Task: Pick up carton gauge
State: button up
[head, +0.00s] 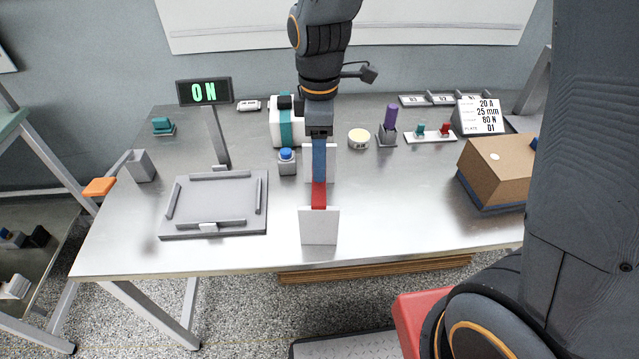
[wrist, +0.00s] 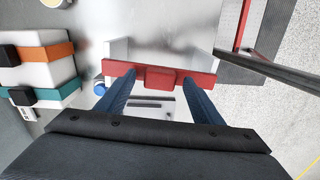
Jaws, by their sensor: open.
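The carton gauge appears to be the red bar (head: 319,197) with a pale upright plate (head: 319,228) at its near end and another at its far end. I cannot tell whether the plates are part of it or supports. In the wrist view the red bar (wrist: 118,68) runs across the picture with a raised red block at its middle. My gripper (head: 319,178) is above the bar, pointing down. In the wrist view my gripper (wrist: 159,80) is open, with blue fingers on either side of the red block and gaps visible. Part of the bar is hidden by the fingers.
A grey fixture plate (head: 213,222) lies left, with a blue button (head: 287,156) behind. A white box with a teal band (head: 279,136) stands behind my gripper. A round cream puck (head: 358,137) and purple-handled tool (head: 389,118) are right. A cardboard carton (head: 497,164) sits far right.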

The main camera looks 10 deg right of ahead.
jog(key=shift+c, duration=0.2)
grip_shut()
jog(key=shift+r, duration=0.1)
